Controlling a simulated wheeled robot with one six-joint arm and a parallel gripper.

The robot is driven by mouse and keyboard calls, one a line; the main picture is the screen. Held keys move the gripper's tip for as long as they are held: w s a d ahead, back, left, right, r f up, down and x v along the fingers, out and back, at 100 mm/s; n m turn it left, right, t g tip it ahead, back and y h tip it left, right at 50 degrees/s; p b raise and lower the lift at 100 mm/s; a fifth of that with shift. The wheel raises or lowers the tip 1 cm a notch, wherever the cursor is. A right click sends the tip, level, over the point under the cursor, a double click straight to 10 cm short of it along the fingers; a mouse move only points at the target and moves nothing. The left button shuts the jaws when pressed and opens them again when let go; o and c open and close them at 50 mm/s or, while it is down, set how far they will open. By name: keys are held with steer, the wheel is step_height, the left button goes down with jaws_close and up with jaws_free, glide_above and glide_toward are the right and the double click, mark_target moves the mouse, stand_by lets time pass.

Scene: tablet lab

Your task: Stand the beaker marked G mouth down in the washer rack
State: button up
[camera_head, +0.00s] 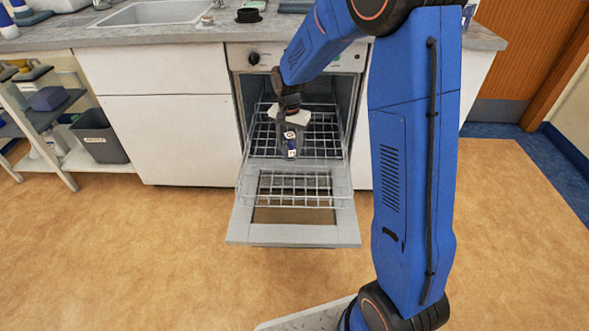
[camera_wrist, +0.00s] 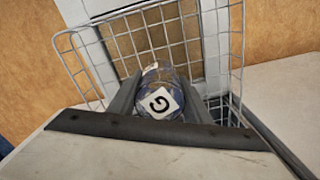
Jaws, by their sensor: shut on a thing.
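The beaker marked G (camera_wrist: 160,100) is clear glass with a white label bearing a black G. In the wrist view it sits between the two fingers of my gripper (camera_wrist: 160,88), which is shut on it. In the head view my gripper (camera_head: 291,146) is over the pulled-out washer rack (camera_head: 262,190), a wire grid above the open door. The beaker (camera_head: 291,151) is small there, and I cannot tell which way its mouth faces or whether it touches the wires. The rack's wires (camera_wrist: 128,48) also show behind the beaker in the wrist view.
The open washer door (camera_head: 240,222) lies flat below the rack. White cabinets (camera_head: 165,135) flank the washer, under a counter with a sink (camera_head: 155,12). A shelf cart with a grey bin (camera_head: 98,140) stands at left. The floor in front is clear.

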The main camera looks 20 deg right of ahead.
steer(key=shift+s+d+f, duration=0.1)
steer(key=shift+s+f, duration=0.55)
steer(key=shift+f, duration=1.5)
steer(key=shift+s+d+f, duration=0.1)
steer(key=shift+s+f, duration=0.6)
steer(key=shift+f, duration=1.5)
steer(key=shift+s+d+f, duration=0.1)
steer(key=shift+s+f, duration=0.55)
steer(key=shift+f, duration=1.5)
steer(key=shift+f, duration=0.35)
steer(key=o, duration=1.1)
steer(key=shift+o, duration=0.2)
steer(key=shift+r, duration=0.1)
step_height(320, 180, up, 17)
steer(key=s+d+r+n+t, duration=0.1)
steer(key=s+d+r+n, duration=0.1)
steer(key=s+r, duration=0.55)
steer(key=s+d+r+n+t, duration=0.1)
steer(key=s+r+n, duration=0.1)
steer(key=s, duration=0.6)
steer(key=s+d+r+n+t, duration=0.1)
steer(key=s+d+r+n, duration=0.1)
steer(key=s, duration=0.7)
steer(key=s+d+r+n+t, duration=0.1)
steer(key=s+d+r+n, duration=0.1)
steer(key=s, duration=0.7)
steer(key=shift+r+t, duration=0.4)
steer(key=shift+r, duration=0.45)
